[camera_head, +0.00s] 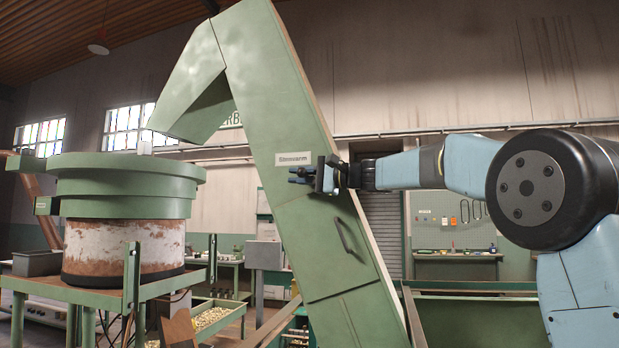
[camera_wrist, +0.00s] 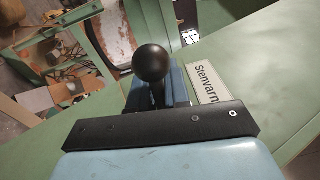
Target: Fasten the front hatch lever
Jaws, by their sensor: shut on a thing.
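The green inclined conveyor casing (camera_head: 262,95) carries the front hatch (camera_head: 325,250), which looks flush with the casing. The lever's black ball knob (camera_wrist: 150,62) stands up between the blue fingers of my gripper (camera_wrist: 158,88) in the wrist view. My gripper (camera_head: 305,175) is shut on the lever near the hatch's upper edge, beside the white name label (camera_head: 293,159). The label also shows in the wrist view (camera_wrist: 208,85), to the right of the fingers. In the head view the gripper hides the lever, and the lever's base and catch are hidden in both views.
A bar handle (camera_head: 349,240) stands out from the hatch below my gripper. A green bowl feeder (camera_head: 125,185) stands on a frame at the left. A tray of nuts (camera_head: 212,318) sits low beside it. Green rails (camera_head: 465,290) run at the lower right.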

